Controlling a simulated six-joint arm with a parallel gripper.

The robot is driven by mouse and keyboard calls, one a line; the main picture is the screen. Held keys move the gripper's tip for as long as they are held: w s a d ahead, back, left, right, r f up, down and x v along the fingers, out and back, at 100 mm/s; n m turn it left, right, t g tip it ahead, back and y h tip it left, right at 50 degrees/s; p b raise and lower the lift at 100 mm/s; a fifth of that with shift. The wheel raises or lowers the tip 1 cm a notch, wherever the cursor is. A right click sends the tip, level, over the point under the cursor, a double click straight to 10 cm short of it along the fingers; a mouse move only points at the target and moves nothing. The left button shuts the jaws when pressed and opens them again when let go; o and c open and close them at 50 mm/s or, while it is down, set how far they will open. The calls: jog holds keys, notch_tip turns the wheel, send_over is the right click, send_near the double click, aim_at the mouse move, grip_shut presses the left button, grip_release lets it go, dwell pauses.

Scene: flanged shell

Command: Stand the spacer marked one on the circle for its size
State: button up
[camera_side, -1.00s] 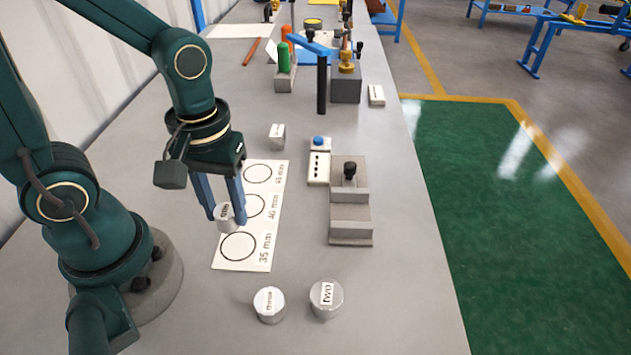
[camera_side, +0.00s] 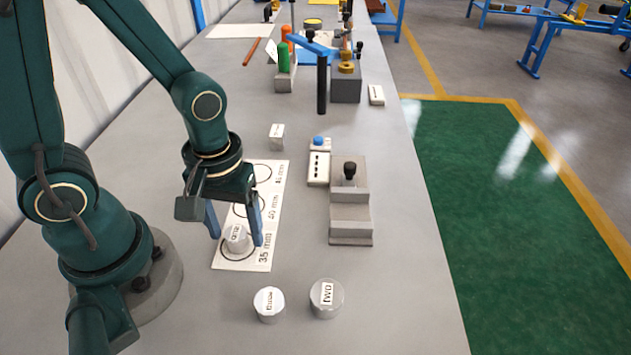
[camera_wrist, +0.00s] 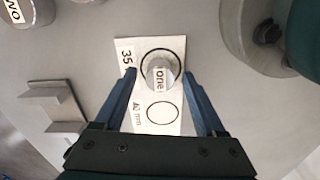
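The spacer marked one (camera_side: 236,239) is a short silver cylinder standing upright on the 35 mm circle of the white card (camera_side: 226,264). In the wrist view the spacer (camera_wrist: 161,76) overlaps the black circle's outline on the side toward the 40 mm circle; I cannot tell whether its base is fully inside. My gripper (camera_side: 235,240) is open around the spacer, with a blue finger on each side. In the wrist view a gap shows between the spacer and both fingertips (camera_wrist: 159,74). The 40 mm circle (camera_wrist: 161,113) is empty.
The spacer marked two (camera_side: 326,299) and another labelled spacer (camera_side: 269,304) stand in front of the card. A grey stepped block (camera_side: 350,222) and a white box with a blue button (camera_side: 318,165) stand to the right. A small white-labelled block (camera_side: 277,136) stands behind the card.

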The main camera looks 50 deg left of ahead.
aim_at(233, 232)
jog(key=shift+w+r, duration=0.1)
jog(key=shift+r, duration=0.5)
notch_tip(233, 232, up, 13)
jog(key=m+t, duration=0.5)
jog(key=m, duration=0.2)
jog(key=shift+a+t, duration=0.3)
jog(key=shift+a, duration=0.1)
dwell(0.9)
